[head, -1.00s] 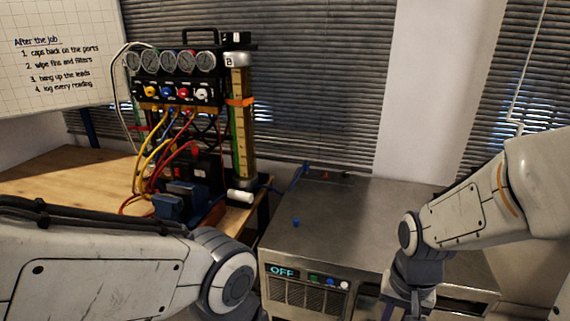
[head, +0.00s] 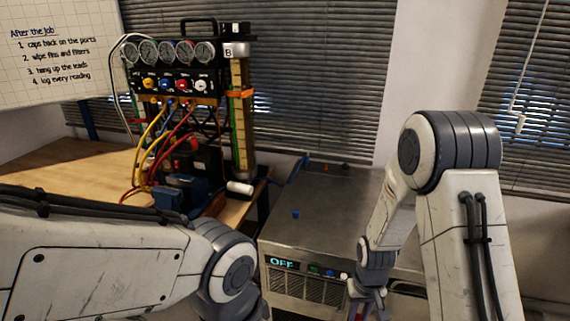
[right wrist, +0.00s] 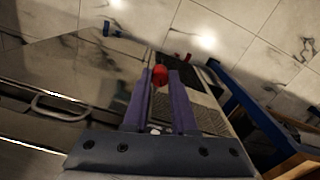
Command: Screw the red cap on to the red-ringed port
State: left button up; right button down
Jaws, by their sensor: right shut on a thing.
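In the right wrist view my right gripper (right wrist: 160,78) is shut on the red cap (right wrist: 160,74), which sits between the tips of its two purple fingers. In the head view this gripper (head: 366,308) is low, in front of the grey metal unit, partly cut off by the lower edge. I cannot make out the cap there. A small reddish spot (head: 325,167) shows at the back of the unit's top; I cannot tell whether it is the red-ringed port. My left arm's link shows at lower left, but its gripper is out of view.
The metal unit (head: 335,215) has an OFF display and a small blue piece (head: 296,214) on top. A gauge manifold (head: 175,82) with coloured hoses stands on the wooden bench (head: 60,170) at left. A white cylinder (head: 240,188) lies near the bench edge.

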dwell(0.7)
pick_arm(q)
jog(key=shift+o, duration=0.4)
jog(key=s+d+f+n+g+h, duration=0.2)
jog(key=d+f+n+g+h, duration=0.25)
jog(key=d+n+g, duration=0.2)
jog(key=w+d+n+h, duration=0.3)
jog(key=w+n+h, duration=0.2)
jog(key=n+h, duration=0.3)
jog(key=w+a+f+n+t, duration=0.3)
jog(key=w+f+n+t, duration=0.1)
jog(key=w+n+t, duration=0.35)
jog(key=w+a+f+n+t, duration=0.3)
jog(key=w+f+n+t, duration=0.1)
jog(key=w+n+t, duration=0.4)
jog(key=w+d+f+n+g, duration=0.1)
jog(key=w+d, duration=0.4)
jog(key=d, duration=0.4)
jog(key=shift+w+d+f, duration=0.25)
jog(key=shift+f, duration=0.15)
pick_arm(e)
jog(key=w+a+r+n, duration=0.4)
jog(key=a+r+n, duration=0.4)
jog(key=a, duration=0.5)
jog(key=shift+a+r, duration=0.25)
jog(key=shift+r, duration=0.6)
